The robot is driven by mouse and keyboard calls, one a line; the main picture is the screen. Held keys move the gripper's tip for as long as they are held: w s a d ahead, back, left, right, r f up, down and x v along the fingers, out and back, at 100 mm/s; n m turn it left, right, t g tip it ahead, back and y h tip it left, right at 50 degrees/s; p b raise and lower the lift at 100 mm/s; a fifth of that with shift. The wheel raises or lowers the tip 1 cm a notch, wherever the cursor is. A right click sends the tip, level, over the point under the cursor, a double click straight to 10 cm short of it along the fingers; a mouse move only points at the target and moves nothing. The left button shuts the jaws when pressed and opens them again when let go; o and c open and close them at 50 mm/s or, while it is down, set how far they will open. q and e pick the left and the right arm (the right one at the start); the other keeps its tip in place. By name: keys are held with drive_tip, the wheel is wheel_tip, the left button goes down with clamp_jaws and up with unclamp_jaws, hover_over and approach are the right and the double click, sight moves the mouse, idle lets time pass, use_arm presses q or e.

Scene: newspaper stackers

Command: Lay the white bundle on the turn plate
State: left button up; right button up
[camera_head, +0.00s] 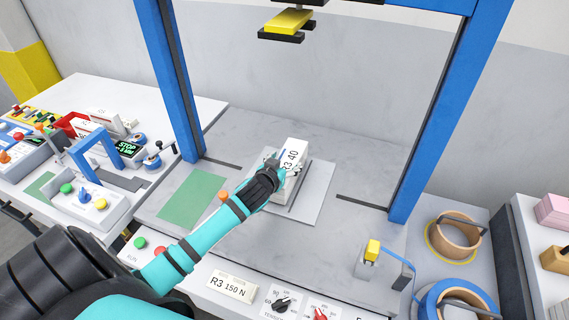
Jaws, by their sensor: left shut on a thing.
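The white bundle (294,153) has "R3 40" printed on its top face. It is at the middle of the machine, over the pale square turn plate (318,201). My left gripper (278,172) is shut on the white bundle from its near left side. The gripper and hand hide part of the bundle and part of the plate, and I cannot tell whether the bundle's underside touches the plate. My right gripper is not in view.
A blue frame (173,80) stands around the work area, with a yellow and black head (289,22) overhead. A green mat (192,199) lies left of the plate. Control knobs (321,313) line the front edge. Tape rolls (453,242) stand at right.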

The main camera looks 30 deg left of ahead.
use_arm(q)
drive_tip(key=shift+w+f+b, duration=0.1)
drive_tip(key=shift+f+b, duration=0.25)
idle(0.5)
drive_tip(key=o, duration=1.8)
drive_tip(key=shift+o, duration=0.2)
drive_tip(key=shift+s+f, duration=0.2)
drive_tip(key=shift+f, duration=0.1)
drive_tip(key=v, duration=1.2)
drive_tip(key=shift+r, duration=0.2)
